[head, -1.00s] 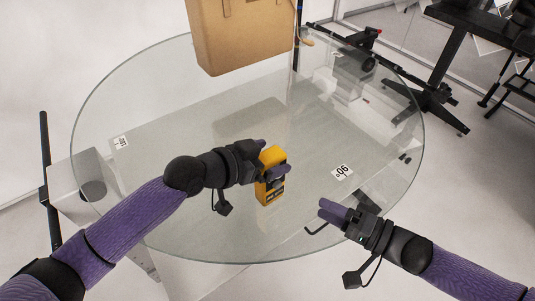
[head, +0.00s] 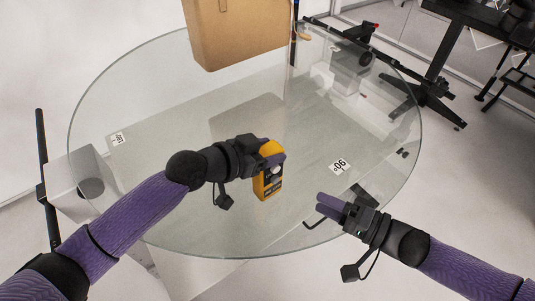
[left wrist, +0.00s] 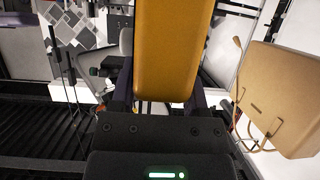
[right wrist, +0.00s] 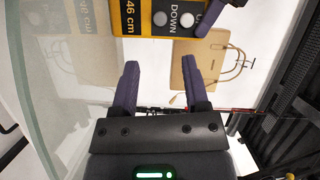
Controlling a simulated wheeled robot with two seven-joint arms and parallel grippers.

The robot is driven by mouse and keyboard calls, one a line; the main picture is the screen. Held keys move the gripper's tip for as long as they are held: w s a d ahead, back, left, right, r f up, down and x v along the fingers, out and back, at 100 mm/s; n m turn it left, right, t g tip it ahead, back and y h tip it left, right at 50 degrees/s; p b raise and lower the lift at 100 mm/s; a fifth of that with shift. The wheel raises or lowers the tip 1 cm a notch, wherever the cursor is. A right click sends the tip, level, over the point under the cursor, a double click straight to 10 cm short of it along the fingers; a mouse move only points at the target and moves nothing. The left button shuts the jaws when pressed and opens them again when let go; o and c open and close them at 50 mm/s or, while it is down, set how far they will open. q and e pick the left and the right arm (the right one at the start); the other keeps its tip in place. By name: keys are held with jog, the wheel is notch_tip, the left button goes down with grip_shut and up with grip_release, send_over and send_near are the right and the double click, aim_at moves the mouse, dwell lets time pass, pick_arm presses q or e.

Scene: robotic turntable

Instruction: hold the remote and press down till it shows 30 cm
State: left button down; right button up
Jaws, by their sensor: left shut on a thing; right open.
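The yellow remote (head: 267,186) is held above the glass table, left of my right gripper in the head view. My left gripper (head: 272,158) is shut on it; the left wrist view shows the remote's plain yellow back (left wrist: 170,45) between the fingers. The right wrist view shows part of its face (right wrist: 145,22), with a black display reading 46 cm, a DOWN label and round grey buttons. A purple finger covers part of the other label. My right gripper (head: 322,205) is open and empty, apart from the remote.
The round glass turntable (head: 100,185) fills the middle, with number labels including 90 (head: 339,165) near its rim. A tan bag (head: 235,35) is at the back, above the table. Black stands (head: 425,90) are at the right back.

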grip_shut()
dwell(1.6)
